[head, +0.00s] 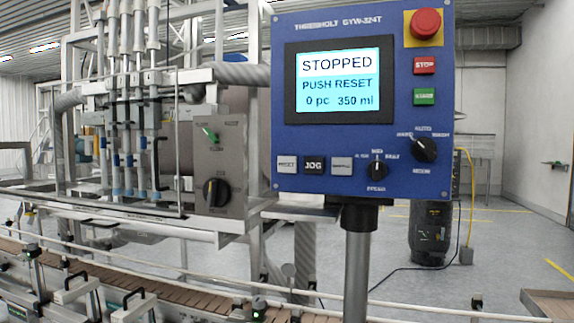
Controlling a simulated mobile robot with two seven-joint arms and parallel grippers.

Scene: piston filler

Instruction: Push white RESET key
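The white RESET key (287,164) is at the lower left of the blue control panel (400,130). It is the leftmost of three square keys in a row, beside the black JOG key (314,165) and another white key (342,166). The panel's screen (338,80) is lit and reads STOPPED, PUSH RESET, 0 pc 350 ml. Neither of my grippers shows in the head view. Nothing covers the RESET key.
A red emergency-stop knob (426,22), a red STOP key (424,66) and a green key (424,97) line the panel's right side. Rotary knobs (424,149) sit lower right. The filling machine and its conveyor (165,300) stand at left. A post (357,265) carries the panel.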

